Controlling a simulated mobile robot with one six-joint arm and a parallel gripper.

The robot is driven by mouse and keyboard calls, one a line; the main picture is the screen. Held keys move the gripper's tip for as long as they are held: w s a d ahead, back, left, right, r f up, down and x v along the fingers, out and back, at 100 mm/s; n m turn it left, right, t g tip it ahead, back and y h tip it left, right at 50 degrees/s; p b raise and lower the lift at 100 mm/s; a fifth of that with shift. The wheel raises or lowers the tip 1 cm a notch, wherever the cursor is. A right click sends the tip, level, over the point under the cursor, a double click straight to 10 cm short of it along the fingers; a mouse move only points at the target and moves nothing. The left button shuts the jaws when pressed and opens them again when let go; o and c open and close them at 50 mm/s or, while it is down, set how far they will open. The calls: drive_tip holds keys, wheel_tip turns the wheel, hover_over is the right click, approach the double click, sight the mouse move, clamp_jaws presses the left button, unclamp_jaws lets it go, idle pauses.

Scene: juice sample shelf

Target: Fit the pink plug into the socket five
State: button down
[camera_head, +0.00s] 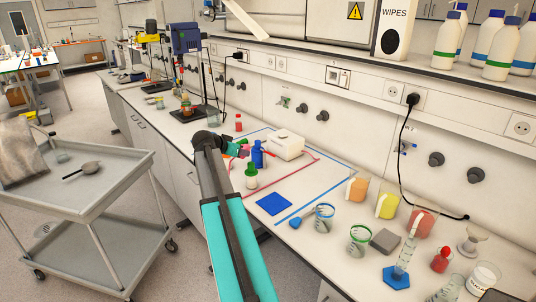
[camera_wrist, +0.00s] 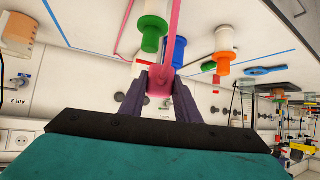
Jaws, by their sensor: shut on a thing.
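The plug is held clear of the bench beneath. I see no socket numbered five; no socket number is readable.
A blue square (camera_head: 273,204) lies on the bench. Beakers, including an orange one (camera_head: 356,189), crowd the right. A grey cart (camera_head: 110,190) stands at left. Wall outlets (camera_head: 394,91) line the back.

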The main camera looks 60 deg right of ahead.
drive_tip(key=w+a+n+t+y+b, duration=0.15)
drive_tip(key=w+a, duration=0.35)
drive_tip(key=a, duration=0.5)
drive_tip(key=w+a+n+t+b, duration=0.1)
drive_tip(key=w+a+n+t, duration=0.15)
drive_tip(key=w+a, duration=0.5)
drive_tip(key=w+a+n+t+y+b, duration=0.1)
drive_tip(key=w+a+n, duration=0.15)
drive_tip(key=a, duration=0.95)
drive_tip(key=w+a+r+n+t+y+b, duration=0.1)
drive_tip(key=a+n+y, duration=0.3)
drive_tip(key=a, duration=1.1)
drive_tip(key=w+a+r+n+t+y+b, duration=0.1)
drive_tip(key=a+n+t+y, duration=0.3)
drive_tip(key=a, duration=1.2)
drive_tip(key=shift+w+a+r+n, duration=0.2)
drive_tip(key=shift+r+n, duration=0.25)
drive_tip(key=shift+n, duration=0.7)
drive_tip(key=shift+y, duration=0.25)
